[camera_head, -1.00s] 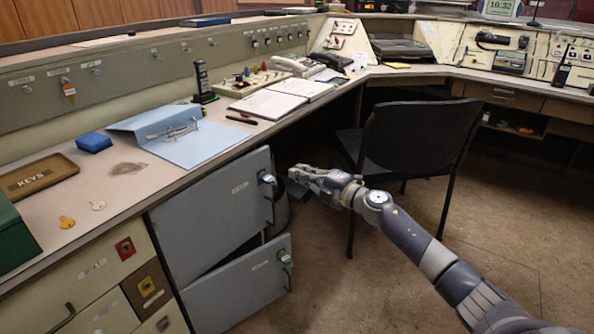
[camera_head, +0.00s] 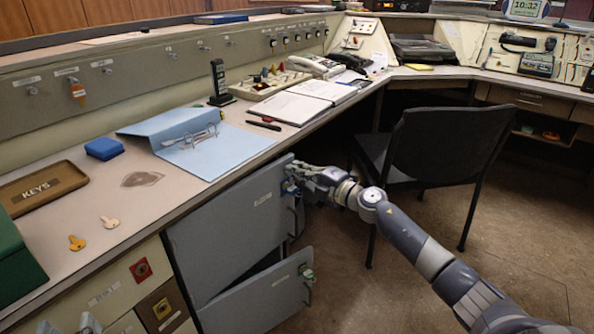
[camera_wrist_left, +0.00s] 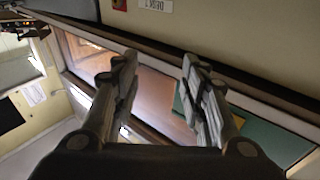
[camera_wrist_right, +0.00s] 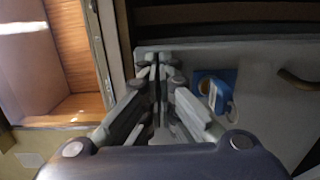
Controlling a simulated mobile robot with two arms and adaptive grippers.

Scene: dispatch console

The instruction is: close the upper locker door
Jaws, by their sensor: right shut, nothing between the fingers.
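The grey upper locker door (camera_head: 225,235) stands ajar below the desk edge, with a blue lock and a handle near its free edge. My right gripper (camera_head: 290,178) is shut and empty at the top of that free edge, partly covering the lock. In the right wrist view the closed fingertips (camera_wrist_right: 155,68) lie over the door's grey panel (camera_wrist_right: 265,75), beside the blue lock (camera_wrist_right: 215,90). I cannot tell whether they touch it. My left gripper (camera_wrist_left: 160,68) is open and empty in the left wrist view.
The lower locker door (camera_head: 250,300) also stands ajar just beneath. A black chair (camera_head: 435,150) stands right of my right gripper. The desk top above holds a blue binder (camera_head: 215,155), a keys tray (camera_head: 40,187) and loose keys.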

